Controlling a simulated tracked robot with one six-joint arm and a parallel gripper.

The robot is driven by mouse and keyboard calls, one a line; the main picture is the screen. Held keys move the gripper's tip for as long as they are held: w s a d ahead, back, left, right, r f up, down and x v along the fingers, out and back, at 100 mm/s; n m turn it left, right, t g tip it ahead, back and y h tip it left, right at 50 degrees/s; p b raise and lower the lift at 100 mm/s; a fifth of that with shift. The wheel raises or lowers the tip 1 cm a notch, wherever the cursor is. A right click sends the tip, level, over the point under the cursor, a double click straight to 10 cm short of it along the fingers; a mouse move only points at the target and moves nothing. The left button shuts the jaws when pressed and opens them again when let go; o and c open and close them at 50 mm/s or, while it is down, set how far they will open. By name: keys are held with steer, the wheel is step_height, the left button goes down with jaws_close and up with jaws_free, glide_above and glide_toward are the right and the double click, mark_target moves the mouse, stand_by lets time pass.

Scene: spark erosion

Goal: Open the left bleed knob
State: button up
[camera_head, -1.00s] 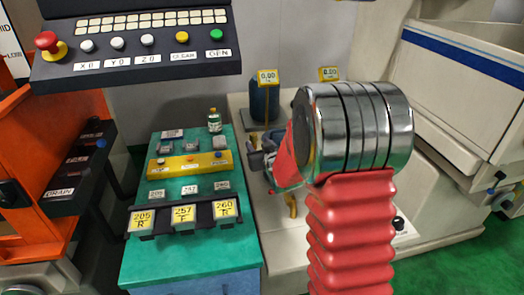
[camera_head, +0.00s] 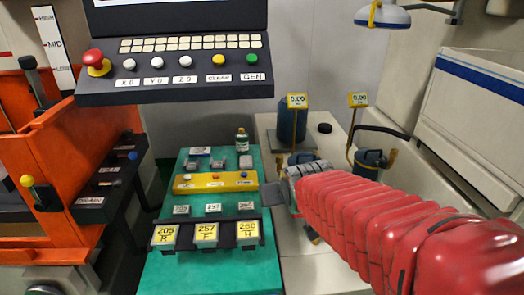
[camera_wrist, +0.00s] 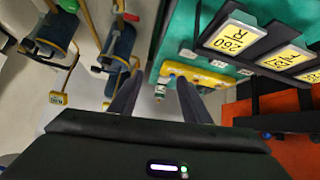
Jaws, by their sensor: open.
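Two blue canisters stand right of the green-topped bench. The left canister (camera_head: 292,124) is beyond my arm, with a yellow-framed 0.00 display (camera_head: 297,101) above it. The right canister (camera_head: 371,160) has its own display (camera_head: 358,99) and yellow bars. In the wrist view the canisters show at the upper left, the right one (camera_wrist: 55,32) and the left one (camera_wrist: 119,45). I cannot make out a left bleed knob for certain. My gripper (camera_head: 280,190) is at the bench's right edge; the wrist view (camera_wrist: 158,105) shows its fingers apart and empty.
The green bench (camera_head: 195,275) holds a yellow strip (camera_head: 215,183), a small bottle (camera_head: 242,141) and yellow-labelled blocks (camera_head: 206,233). A button panel (camera_head: 190,83) overhangs it. A black round cap (camera_head: 324,128) lies near the canisters. Orange machinery (camera_head: 45,150) stands left.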

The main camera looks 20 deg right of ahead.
steer(key=s+a+g, duration=0.2)
steer(key=s, duration=0.7)
steer(key=s+a+g+y, duration=0.1)
steer(key=s+a, duration=0.2)
steer(key=s, duration=0.6)
steer(key=shift+s+a+f+n+g, duration=0.3)
steer(key=shift+s+a+n+g, duration=0.05)
steer(key=shift+s+n+g, duration=0.05)
